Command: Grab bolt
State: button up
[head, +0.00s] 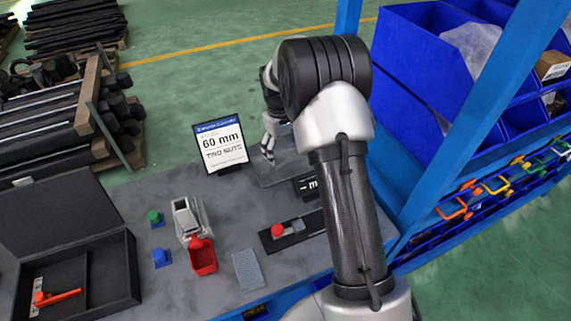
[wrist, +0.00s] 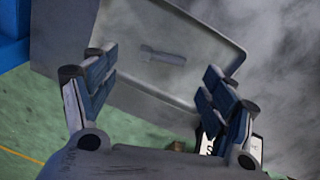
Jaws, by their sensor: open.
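The bolt (wrist: 162,55) is a small grey piece lying in a shallow grey tray (wrist: 215,38) in the wrist view. My gripper (wrist: 158,76) is open and empty, with its two blue-padded fingers spread left and right over the tray. The bolt lies between and beyond the fingertips, apart from both. In the head view my gripper (head: 268,148) hangs over the tray (head: 275,179) at the far side of the workbench. The bolt cannot be made out there, and my arm hides part of that area.
A "60 mm two nuts" sign (head: 220,146) stands left of the tray. A black label (head: 306,185) sits close to the tray. A grey fixture with a red scoop (head: 203,257), a black holder with a red knob (head: 278,230) and an open black case (head: 112,270) occupy the bench. Blue shelving rises at right.

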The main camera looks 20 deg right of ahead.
aim_at(283, 162)
notch_tip(283, 162, down, 5)
jog(key=shift+f+b, duration=0.1)
jog(key=shift+b, duration=0.9)
jog(key=c, duration=1.1)
jog(key=shift+c, duration=0.2)
